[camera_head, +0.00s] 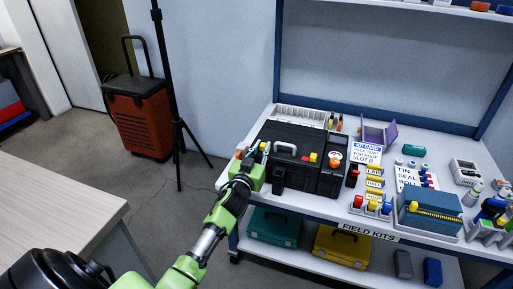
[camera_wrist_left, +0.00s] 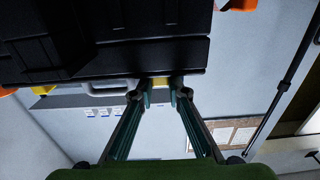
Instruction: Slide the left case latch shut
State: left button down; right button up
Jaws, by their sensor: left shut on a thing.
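The black case (camera_head: 297,134) stands closed on the left part of the workbench, with a pale handle (camera_head: 285,148) on top. It also shows as a dark mass at the top of the left wrist view (camera_wrist_left: 110,45). My left gripper (camera_head: 258,157) is at the case's left front corner. In the left wrist view its fingers (camera_wrist_left: 160,92) are close together on a small yellow piece (camera_wrist_left: 160,82) at the case's edge, which looks like the left latch. The gripper partly hides that latch, so its exact slide position cannot be told. My right gripper is not in view.
A black box with a round display (camera_head: 335,158) stands right of the case. Sample racks, a blue-green box (camera_head: 428,213) and signs fill the bench's right side. Green (camera_head: 273,227) and yellow (camera_head: 341,246) cases lie on the lower shelf. A tripod (camera_head: 178,120) stands left, with open floor before it.

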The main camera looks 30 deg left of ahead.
pick_arm(q)
jog(key=shift+d, duration=0.2)
jog(key=c, duration=2)
grip_release()
jog(key=shift+o, duration=0.2)
jog(key=v, duration=0.8)
